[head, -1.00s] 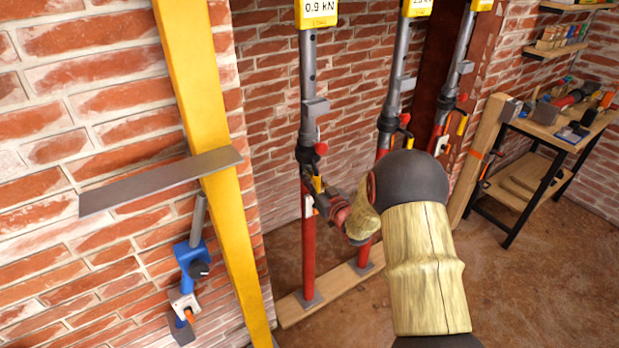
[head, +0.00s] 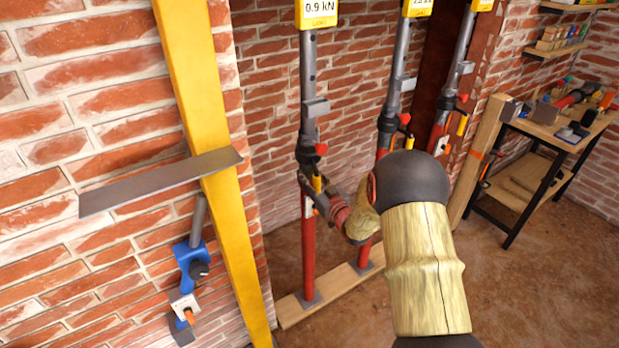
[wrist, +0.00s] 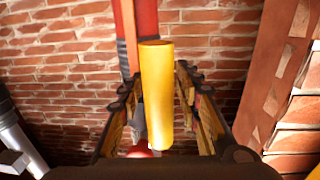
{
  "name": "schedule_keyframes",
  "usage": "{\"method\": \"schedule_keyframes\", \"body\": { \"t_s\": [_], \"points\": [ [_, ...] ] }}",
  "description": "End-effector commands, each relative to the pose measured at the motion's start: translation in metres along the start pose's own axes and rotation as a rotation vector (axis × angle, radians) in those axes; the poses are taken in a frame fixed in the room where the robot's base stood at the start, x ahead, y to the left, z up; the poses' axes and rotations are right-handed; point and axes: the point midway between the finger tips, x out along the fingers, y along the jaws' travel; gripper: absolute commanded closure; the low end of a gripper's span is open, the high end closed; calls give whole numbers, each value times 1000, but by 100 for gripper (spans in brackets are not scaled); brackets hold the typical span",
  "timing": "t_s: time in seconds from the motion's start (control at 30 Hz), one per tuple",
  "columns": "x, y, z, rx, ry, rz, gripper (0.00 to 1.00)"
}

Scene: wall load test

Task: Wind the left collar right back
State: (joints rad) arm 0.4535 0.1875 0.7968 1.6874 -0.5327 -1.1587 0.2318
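The left prop (head: 308,250) has a red lower tube and a grey upper tube, and stands upright under a yellow readout (head: 318,12) showing 0.9 kN. A yellow handle (head: 317,184) is just below the collar. My gripper (head: 312,187) is at this handle. In the wrist view the yellow handle (wrist: 157,95) stands between my two fingers (wrist: 158,85), with a gap visible on each side. The collar is not clear in the wrist view.
Two similar props stand to the right, the nearer one (head: 390,120) close behind my arm. A yellow post (head: 215,130) with a grey plate (head: 150,185) stands at left. A workbench (head: 555,128) with tools is at right. The props stand on a wooden plank (head: 345,285).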

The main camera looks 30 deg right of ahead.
Motion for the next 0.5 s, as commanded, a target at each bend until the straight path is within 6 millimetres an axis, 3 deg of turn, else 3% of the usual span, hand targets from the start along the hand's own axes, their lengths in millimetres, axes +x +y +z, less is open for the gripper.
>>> {"method": "schedule_keyframes", "body": {
  "t_s": [0.27,0.5],
  "points": [
    [-6,0,0,0,0,1,66],
    [-47,1,0,0,-1,3,66]
  ]
}}
